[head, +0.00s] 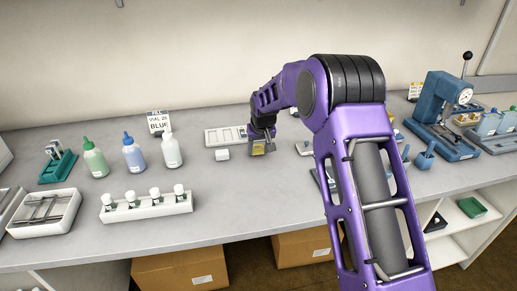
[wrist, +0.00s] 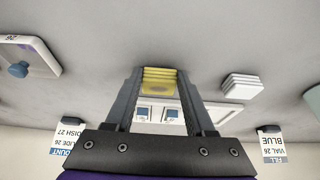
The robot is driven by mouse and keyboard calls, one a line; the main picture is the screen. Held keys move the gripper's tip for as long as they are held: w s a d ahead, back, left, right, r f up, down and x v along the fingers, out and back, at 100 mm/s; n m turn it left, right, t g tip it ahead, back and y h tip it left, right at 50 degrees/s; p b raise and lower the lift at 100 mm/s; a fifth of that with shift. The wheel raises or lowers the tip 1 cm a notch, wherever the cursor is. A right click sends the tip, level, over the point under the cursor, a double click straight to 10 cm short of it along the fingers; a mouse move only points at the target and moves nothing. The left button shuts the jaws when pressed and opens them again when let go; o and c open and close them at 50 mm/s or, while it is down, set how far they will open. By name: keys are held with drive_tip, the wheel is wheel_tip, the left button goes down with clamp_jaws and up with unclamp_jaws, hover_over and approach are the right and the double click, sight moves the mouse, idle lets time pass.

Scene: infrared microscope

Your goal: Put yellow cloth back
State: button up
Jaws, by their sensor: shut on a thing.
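The yellow cloth (head: 258,150) is a small folded stack. In the wrist view the cloth (wrist: 159,80) sits between the two fingertips of my gripper (wrist: 159,74). My gripper (head: 263,142) is shut on it, over the middle of the bench. Whether the cloth touches the bench is hard to tell. A white tray (head: 211,138) with small compartments lies just behind and left of the gripper. It also shows beyond the fingers in the wrist view (wrist: 190,112). A small white stack (head: 222,155) lies left of the cloth, and in the wrist view (wrist: 242,87) it is to the right.
Green, blue and white bottles (head: 133,152) stand left, behind a white vial rack (head: 147,207). A "BLUE" label card (head: 158,122) stands at the back. A blue press (head: 440,108) is at the right. The grey bench (head: 245,195) is clear in front of the cloth.

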drive_tip(key=shift+f, duration=0.25)
drive_tip(key=o, duration=1.2)
drive_tip(key=shift+r, duration=0.15)
drive_tip(key=shift+r, duration=0.25)
drive_tip(key=v, duration=1.1)
drive_tip(key=shift+s+r, duration=0.15)
drive_tip(key=shift+r, duration=0.2)
